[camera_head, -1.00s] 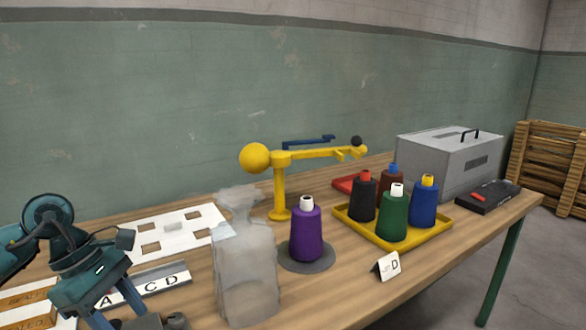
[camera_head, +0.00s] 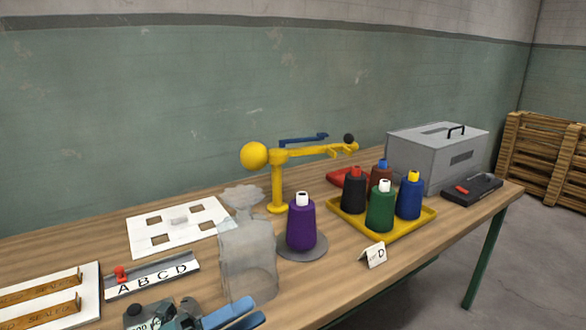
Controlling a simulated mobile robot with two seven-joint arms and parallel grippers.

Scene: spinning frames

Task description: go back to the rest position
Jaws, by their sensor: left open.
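My left gripper (camera_head: 243,312) is at the bottom edge, left of centre, low in front of the clear cover. Its two blue fingers point right with a narrow gap between them, and nothing shows between them. Most of its arm is out of the frame. My right gripper is not in view. A purple cone of thread (camera_head: 301,224) stands upright on a round grey disc (camera_head: 318,251), apart from the gripper. A yellow stand (camera_head: 278,185) with a ball and a long arm is behind it.
A translucent cover (camera_head: 248,262) stands just behind the gripper. A yellow tray (camera_head: 346,222) holds several thread cones. A lettered rail (camera_head: 150,282), a white board with square holes (camera_head: 140,222) and a grey case (camera_head: 425,160) are on the table.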

